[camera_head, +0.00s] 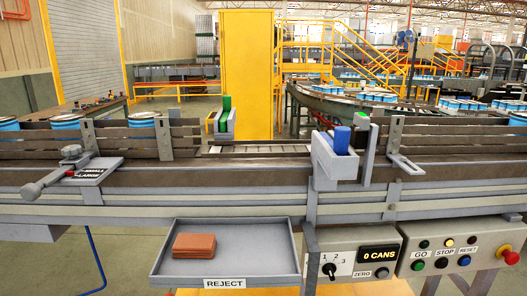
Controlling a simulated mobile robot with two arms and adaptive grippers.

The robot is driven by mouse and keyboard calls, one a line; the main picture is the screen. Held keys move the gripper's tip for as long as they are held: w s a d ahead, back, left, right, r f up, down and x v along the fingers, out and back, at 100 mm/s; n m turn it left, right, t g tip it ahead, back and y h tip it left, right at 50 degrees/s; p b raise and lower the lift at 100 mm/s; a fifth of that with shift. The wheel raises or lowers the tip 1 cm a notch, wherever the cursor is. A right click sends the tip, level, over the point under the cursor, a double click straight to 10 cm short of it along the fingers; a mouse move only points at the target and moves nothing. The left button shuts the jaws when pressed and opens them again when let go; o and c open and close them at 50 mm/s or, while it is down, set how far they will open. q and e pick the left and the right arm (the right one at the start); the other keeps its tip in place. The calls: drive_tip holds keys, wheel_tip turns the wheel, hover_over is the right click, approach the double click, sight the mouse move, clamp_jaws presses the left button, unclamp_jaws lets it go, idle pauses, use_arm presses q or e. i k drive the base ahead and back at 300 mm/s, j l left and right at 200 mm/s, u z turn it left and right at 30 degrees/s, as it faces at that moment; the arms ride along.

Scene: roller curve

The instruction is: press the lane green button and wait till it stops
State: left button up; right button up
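The green button (417,265) is on the grey control panel (400,258) at the lower right, below the "GO" label. Beside it on the same panel are a black button (441,263) by "STOP" and a blue button (464,260) by "RESET". Above the labels are a small green lamp (423,244), a yellow lamp (449,242) that looks brightest, and a red lamp (472,239). Neither of my grippers shows in the head view. Nothing covers the green button.
A red mushroom button (511,257) sits at far right. A counter box (380,255) reads "0 CANS". A reject tray (262,240) holds a brown block (194,246). A lever (52,180) stands left.

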sight(419, 267)
drive_tip(key=z, duration=1.35)
